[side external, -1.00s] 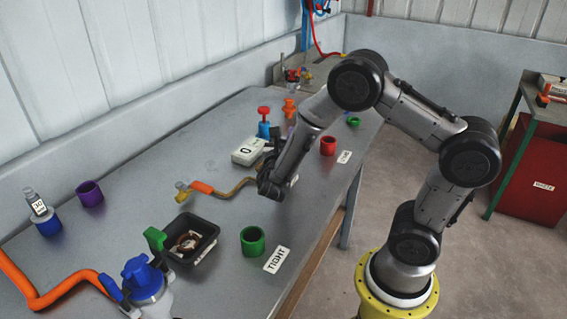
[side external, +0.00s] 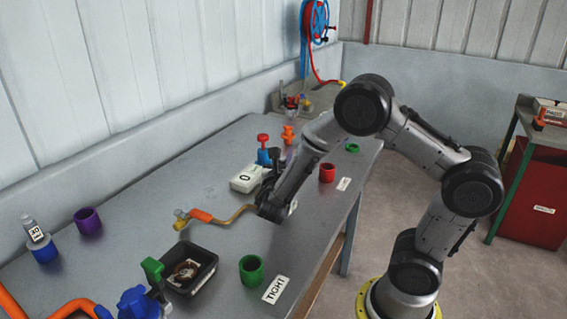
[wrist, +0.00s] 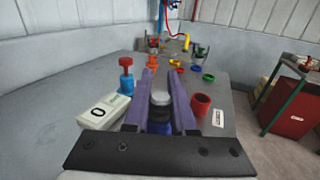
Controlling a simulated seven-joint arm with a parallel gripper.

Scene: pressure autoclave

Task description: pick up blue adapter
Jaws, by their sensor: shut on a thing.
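My gripper (wrist: 162,75) shows in the wrist view with two purple fingers pointing away over the table. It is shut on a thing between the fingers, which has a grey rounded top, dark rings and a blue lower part. This looks like the blue adapter (wrist: 159,128), though its lower end is hidden by the black gripper body. In the side external view my arm hides the held thing, and only a bit of purple finger (side external: 292,153) shows. I cannot tell whether the held thing touches the table.
A white box marked 0 (wrist: 104,111) and a blue fitting with a red top (wrist: 126,78) stand left of the fingers. A red cup (wrist: 201,104) stands close on the right. A green cup (side external: 251,269) and black tray (side external: 209,262) sit nearer the front.

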